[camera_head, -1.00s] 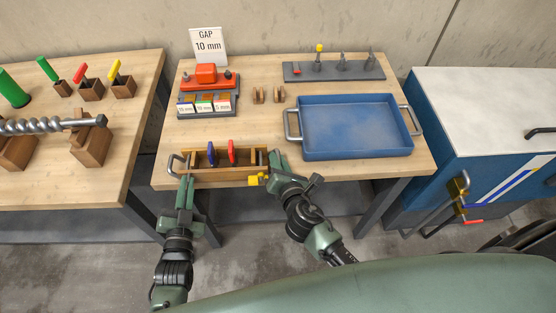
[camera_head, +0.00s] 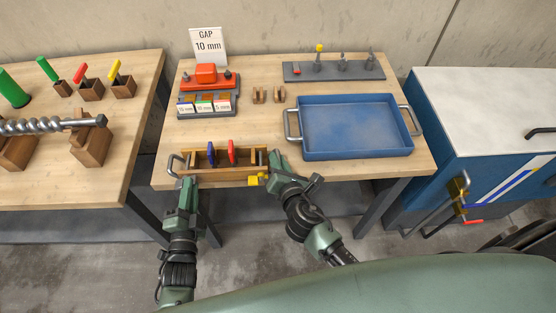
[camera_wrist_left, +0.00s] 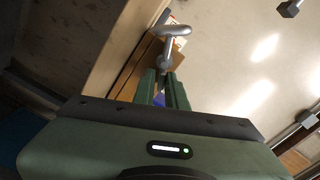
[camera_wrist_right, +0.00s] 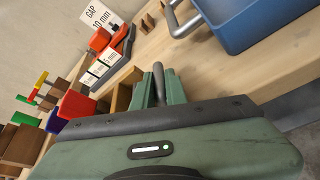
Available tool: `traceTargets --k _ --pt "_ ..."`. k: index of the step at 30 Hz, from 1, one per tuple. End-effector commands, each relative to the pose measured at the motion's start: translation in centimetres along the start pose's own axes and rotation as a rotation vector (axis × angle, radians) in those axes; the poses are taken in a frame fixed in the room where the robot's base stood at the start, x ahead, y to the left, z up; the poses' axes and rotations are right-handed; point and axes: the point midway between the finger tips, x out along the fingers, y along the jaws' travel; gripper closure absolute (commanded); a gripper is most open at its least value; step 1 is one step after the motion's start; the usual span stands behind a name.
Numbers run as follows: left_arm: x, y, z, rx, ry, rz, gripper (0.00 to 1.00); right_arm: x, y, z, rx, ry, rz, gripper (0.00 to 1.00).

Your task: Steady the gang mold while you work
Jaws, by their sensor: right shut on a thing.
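The gang mold (camera_head: 215,174) is a long wooden box at the table's front edge, with a grey metal handle at each end. A blue and a red upright piece (camera_head: 231,152) stand in it. My left gripper (camera_head: 186,181) is at the left handle (camera_head: 172,165). In the left wrist view its fingers (camera_wrist_left: 163,88) are open, with the handle (camera_wrist_left: 168,50) at their tips; exact contact cannot be told. My right gripper (camera_head: 277,158) is shut on the right handle, which shows between its fingers in the right wrist view (camera_wrist_right: 158,75).
A blue tray (camera_head: 305,127) with metal handles stands right of the mold. Behind are a red block (camera_head: 206,76), labelled gap pieces (camera_head: 204,107), small wooden blocks (camera_head: 268,95) and a grey tool rack (camera_head: 333,71). A yellow piece (camera_head: 255,180) is at the mold's front right.

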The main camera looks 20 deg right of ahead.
Motion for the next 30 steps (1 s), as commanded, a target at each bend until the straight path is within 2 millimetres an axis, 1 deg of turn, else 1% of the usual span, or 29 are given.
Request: traceTargets --k 1,11,22,25,30 --pt "-0.1 0.1 0.1 -0.001 -0.002 0.003 0.73 0.0 -0.3 0.0 -0.001 0.0 -0.007 1.0" --pt "-0.1 -0.1 -0.1 -0.004 0.001 -0.002 0.73 0.0 -0.2 0.0 -0.002 0.0 -0.005 1.0" --pt "-3.9 -0.1 -0.1 -0.004 0.001 -0.003 0.73 0.0 -0.2 0.0 -0.002 0.0 -0.005 1.0" --pt "-4.3 -0.1 -0.1 -0.004 0.002 -0.004 0.73 0.0 -0.2 0.0 -0.002 0.0 -0.005 1.0" --pt "-4.4 -0.2 -0.1 -0.004 0.003 -0.005 0.73 0.0 -0.2 0.0 -0.002 0.0 -0.004 1.0"
